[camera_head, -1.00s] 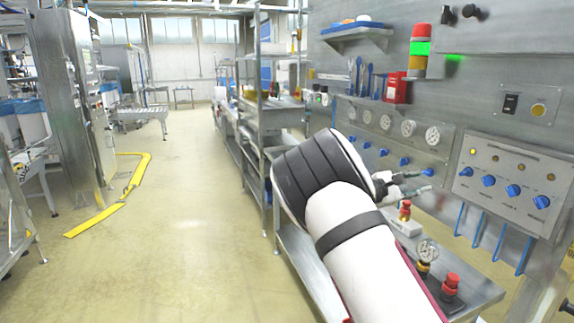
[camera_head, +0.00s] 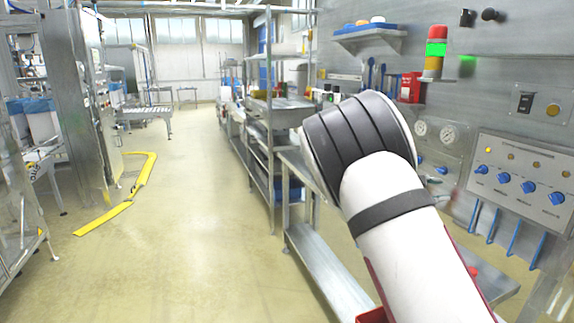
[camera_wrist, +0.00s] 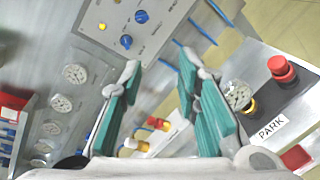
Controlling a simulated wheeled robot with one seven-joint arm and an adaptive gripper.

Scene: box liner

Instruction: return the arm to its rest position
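My arm (camera_head: 385,200), white with dark bands, rises from the lower right of the head view. It covers part of the bench and wall, and my gripper is hidden behind it there. In the wrist view my gripper (camera_wrist: 160,90) has two teal-padded fingers spread well apart. Nothing is held between them. Behind the gap, small red and yellow parts (camera_wrist: 155,124) show on the bench, apart from the pads.
A wall control panel (camera_head: 525,178) with blue knobs is at right. A shelf rack (camera_head: 278,115) stands beyond.

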